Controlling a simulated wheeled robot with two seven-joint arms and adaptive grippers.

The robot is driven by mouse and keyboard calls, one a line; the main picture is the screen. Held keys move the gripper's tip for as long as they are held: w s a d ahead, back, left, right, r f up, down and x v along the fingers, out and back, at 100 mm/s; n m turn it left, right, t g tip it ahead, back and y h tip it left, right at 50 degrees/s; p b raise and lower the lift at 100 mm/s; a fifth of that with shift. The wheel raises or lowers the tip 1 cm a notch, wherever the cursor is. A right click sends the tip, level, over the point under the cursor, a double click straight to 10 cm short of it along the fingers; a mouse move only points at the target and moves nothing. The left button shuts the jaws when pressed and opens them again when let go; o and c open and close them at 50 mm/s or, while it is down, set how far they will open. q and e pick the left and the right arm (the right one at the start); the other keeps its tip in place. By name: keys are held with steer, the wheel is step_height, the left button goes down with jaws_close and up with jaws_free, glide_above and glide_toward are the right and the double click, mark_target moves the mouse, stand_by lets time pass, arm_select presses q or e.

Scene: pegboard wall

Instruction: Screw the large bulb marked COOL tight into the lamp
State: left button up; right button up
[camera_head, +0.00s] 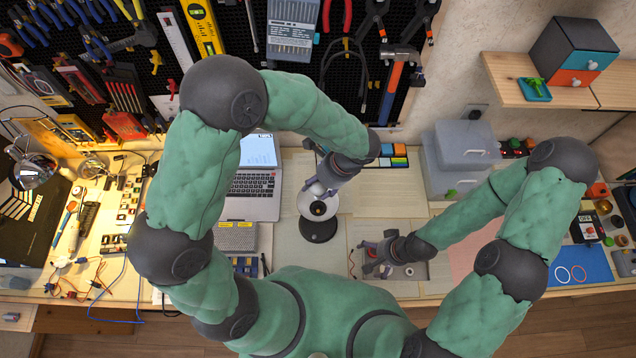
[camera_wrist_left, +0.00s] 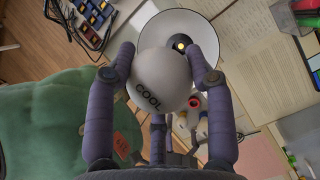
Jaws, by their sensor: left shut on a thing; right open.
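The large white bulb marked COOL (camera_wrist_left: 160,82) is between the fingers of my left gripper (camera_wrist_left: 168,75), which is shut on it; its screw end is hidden. The lamp has a wide white shade (camera_wrist_left: 207,32) facing up, with a dark socket and yellow centre (camera_wrist_left: 181,45) showing uncovered just beyond the bulb's edge. In the head view, the lamp stands on a round black base (camera_head: 318,230), with my left gripper (camera_head: 319,189) and the bulb above the shade's back edge. My right gripper (camera_head: 374,262) is open, low over the table, right of the lamp.
A laptop (camera_head: 254,190) stands left of the lamp, with a grey box (camera_head: 237,237) in front of it. A grey bin (camera_head: 460,157) stands at the back right. Small red and white items (camera_wrist_left: 195,104) lie below the lamp in the wrist view. Papers cover the table around the lamp.

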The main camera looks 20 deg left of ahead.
mark_target(318, 197)
arm_select(q)
steer(key=shift+f+b, duration=2.9)
steer(key=shift+f, duration=0.95)
arm_select(e)
steer(key=shift+f, duration=3.1)
arm_select(q)
steer(key=shift+f, duration=0.15)
arm_select(e)
steer(key=shift+f, duration=0.1)
steer(key=shift+r, duration=0.2)
arm_select(q)
steer(key=shift+f+b, duration=0.7)
steer(key=shift+f, duration=0.35)
arm_select(e)
steer(key=shift+f, duration=0.8)
arm_select(q)
steer(key=o, duration=1.2)
